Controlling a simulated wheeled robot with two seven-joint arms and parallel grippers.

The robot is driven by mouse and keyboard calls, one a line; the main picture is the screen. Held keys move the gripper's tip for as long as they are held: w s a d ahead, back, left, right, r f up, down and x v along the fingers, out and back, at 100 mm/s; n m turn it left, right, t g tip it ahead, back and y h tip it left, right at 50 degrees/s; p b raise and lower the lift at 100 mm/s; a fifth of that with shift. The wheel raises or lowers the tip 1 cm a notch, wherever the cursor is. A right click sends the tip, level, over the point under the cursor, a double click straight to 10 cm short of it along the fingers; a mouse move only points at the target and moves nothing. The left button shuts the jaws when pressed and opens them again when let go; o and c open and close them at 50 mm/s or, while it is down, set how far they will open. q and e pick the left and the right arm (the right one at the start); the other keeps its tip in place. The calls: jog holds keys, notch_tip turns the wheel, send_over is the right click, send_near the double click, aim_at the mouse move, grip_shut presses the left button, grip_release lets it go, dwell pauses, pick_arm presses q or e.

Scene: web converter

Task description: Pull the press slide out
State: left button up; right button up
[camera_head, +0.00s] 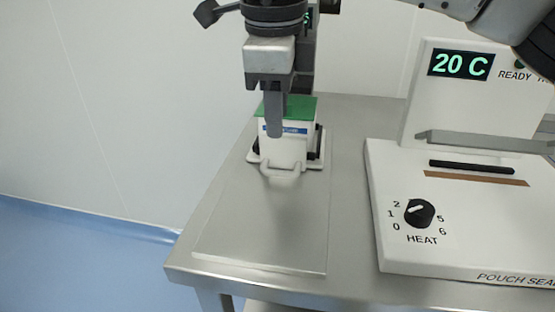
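The press (308,60) stands at the back left of the steel table, mostly hidden behind my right gripper (275,132). A white block with a green top (304,106) and a blue label sits low at its front. The slide (258,160) appears as a white plate under this block, with a light handle bar (281,170) at its front edge. My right gripper points down in front of the block, its fingertips above the handle in the picture. The fingers overlap from this angle, so their opening is unclear. My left gripper is out of view.
A pouch sealer (440,165) with a black heat knob (420,213) and a "20 C" display stands on the right. The steel table (270,225) in front of the slide is clear. Its left edge borders open blue floor.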

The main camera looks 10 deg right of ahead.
aim_at(279, 171)
jog(key=f, duration=0.3)
jog(key=w+f, duration=0.1)
jog(key=f, duration=0.5)
jog(key=shift+w+d+f, duration=0.25)
jog(key=shift+w+f, duration=0.05)
grip_shut()
